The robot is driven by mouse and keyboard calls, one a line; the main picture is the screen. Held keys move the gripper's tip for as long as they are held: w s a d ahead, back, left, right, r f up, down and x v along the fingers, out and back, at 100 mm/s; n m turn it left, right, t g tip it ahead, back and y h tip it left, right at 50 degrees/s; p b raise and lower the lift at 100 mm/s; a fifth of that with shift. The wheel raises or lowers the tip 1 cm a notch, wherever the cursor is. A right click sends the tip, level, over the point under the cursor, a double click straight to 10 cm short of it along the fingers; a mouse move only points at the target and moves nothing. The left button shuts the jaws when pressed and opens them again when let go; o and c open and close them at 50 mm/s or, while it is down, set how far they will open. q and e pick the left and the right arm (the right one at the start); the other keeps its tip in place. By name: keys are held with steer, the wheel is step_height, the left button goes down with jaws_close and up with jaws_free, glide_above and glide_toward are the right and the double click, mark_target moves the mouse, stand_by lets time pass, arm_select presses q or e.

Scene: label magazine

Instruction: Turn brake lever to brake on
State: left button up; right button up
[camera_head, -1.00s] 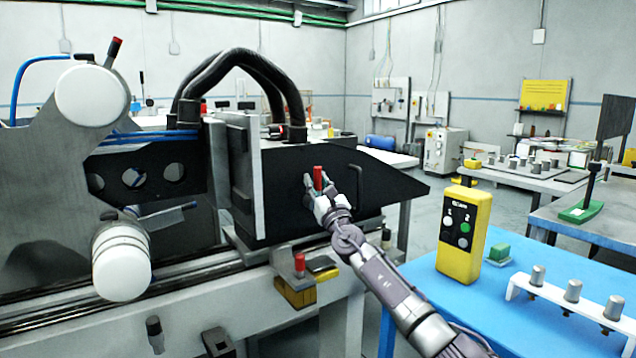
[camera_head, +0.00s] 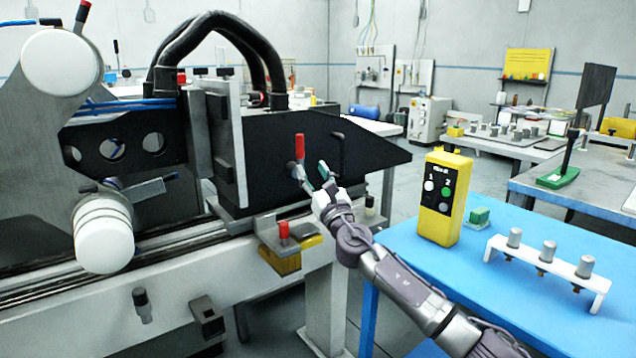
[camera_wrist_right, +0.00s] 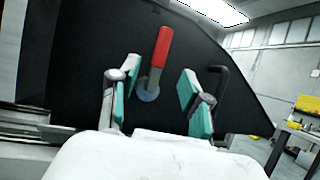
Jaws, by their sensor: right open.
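The brake lever (camera_head: 300,147) is a short red-handled lever on the dark side of the machine housing (camera_head: 262,150). It points up, nearly vertical, in the head view. In the right wrist view the red handle (camera_wrist_right: 161,47) leans slightly right above a round grey pivot (camera_wrist_right: 148,92). My right gripper (camera_head: 311,171) is open and empty, just below and in front of the handle. In the wrist view its teal-padded fingers (camera_wrist_right: 156,100) are spread to either side of the pivot, without visible contact on the lever. My left gripper is out of view.
A black bar handle (camera_head: 338,153) sits right of the lever. Below is a yellow block with a red knob (camera_head: 283,232). A yellow control box (camera_head: 444,195) and a white rack of knobs (camera_head: 545,262) stand on the blue table (camera_head: 410,262).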

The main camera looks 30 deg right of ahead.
steer(key=shift+v, duration=1.6)
steer(key=shift+w, duration=0.1)
